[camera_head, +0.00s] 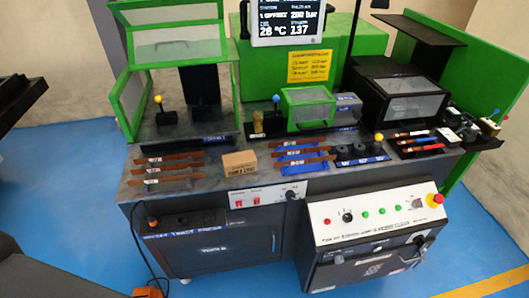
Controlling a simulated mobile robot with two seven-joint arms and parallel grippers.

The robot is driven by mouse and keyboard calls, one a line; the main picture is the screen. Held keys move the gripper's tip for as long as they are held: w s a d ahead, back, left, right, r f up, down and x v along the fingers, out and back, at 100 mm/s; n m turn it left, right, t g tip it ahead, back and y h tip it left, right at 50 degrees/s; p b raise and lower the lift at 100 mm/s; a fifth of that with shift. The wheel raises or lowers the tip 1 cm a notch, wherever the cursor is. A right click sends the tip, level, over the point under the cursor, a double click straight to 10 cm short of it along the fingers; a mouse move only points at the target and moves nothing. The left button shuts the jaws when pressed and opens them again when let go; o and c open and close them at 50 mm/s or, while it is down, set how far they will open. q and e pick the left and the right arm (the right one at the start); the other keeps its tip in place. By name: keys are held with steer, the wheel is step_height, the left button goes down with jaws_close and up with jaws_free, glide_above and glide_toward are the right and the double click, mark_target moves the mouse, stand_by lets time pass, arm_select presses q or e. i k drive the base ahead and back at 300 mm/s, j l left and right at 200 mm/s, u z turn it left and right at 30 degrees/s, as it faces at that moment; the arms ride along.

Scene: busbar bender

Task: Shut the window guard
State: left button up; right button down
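A green-framed clear window guard (176,42) at the left station of the bench stands raised, with the front below it open. A green-framed clear side panel (130,98) is to its left. A yellow-knobbed lever (159,101) and a dark block show in the opening. A smaller green-framed clear guard (308,107) sits low at the middle station. At the right station a black housing (378,84) has a grey window pane (411,105), with a black panel (418,28) above it. Neither of my grippers is in view.
Copper-coloured bars (168,169) and a small cardboard box (239,162) lie on the bench top. More bars lie on blue racks (302,158). A control panel (375,215) with a red button juts from the front. Blue floor (70,185) is clear at left.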

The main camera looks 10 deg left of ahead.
mark_target(115, 8)
steer(key=k+j, duration=0.1)
steer(key=j, duration=0.25)
steer(key=k+j, duration=0.1)
steer(key=j, duration=0.25)
steer(key=k+j+z, duration=0.1)
steer(key=j, duration=0.3)
steer(key=k+j, duration=0.15)
steer(key=j, duration=0.2)
steer(key=k+j+z, duration=0.1)
steer(key=j, duration=0.25)
steer(key=i+l, duration=0.35)
steer(key=i, duration=0.15)
steer(key=i+l, duration=0.35)
steer(key=i+j+u, duration=0.05)
steer(key=i, duration=0.05)
